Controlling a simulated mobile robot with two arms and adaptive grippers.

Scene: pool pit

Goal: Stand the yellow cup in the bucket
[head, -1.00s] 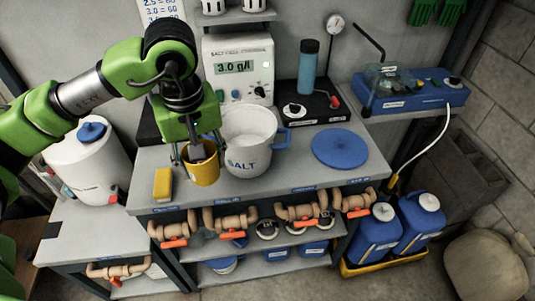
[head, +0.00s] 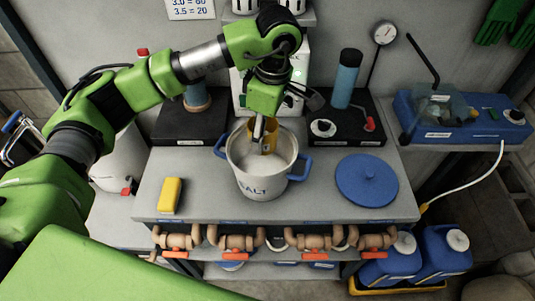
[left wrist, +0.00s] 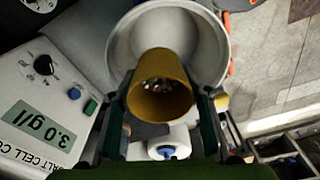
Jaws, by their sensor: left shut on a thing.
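The yellow cup (head: 269,142) is held by my left gripper (head: 261,132), upright or nearly so, within the outline of the bucket's mouth in the head view. The white bucket (head: 263,184), marked SALT and with blue handles, stands on the grey bench. In the left wrist view the cup (left wrist: 160,98) sits between the two fingers of the left gripper (left wrist: 163,108), with the bucket's pale inside (left wrist: 200,45) behind it. I cannot tell how far the cup's base is above the bucket floor. My right gripper is out of view.
A blue round lid (head: 367,181) lies to the right of the bucket, and a yellow sponge (head: 171,195) to the left. The salt meter (left wrist: 48,118) stands close behind the bucket. A blue bottle (head: 346,78) stands at the back right.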

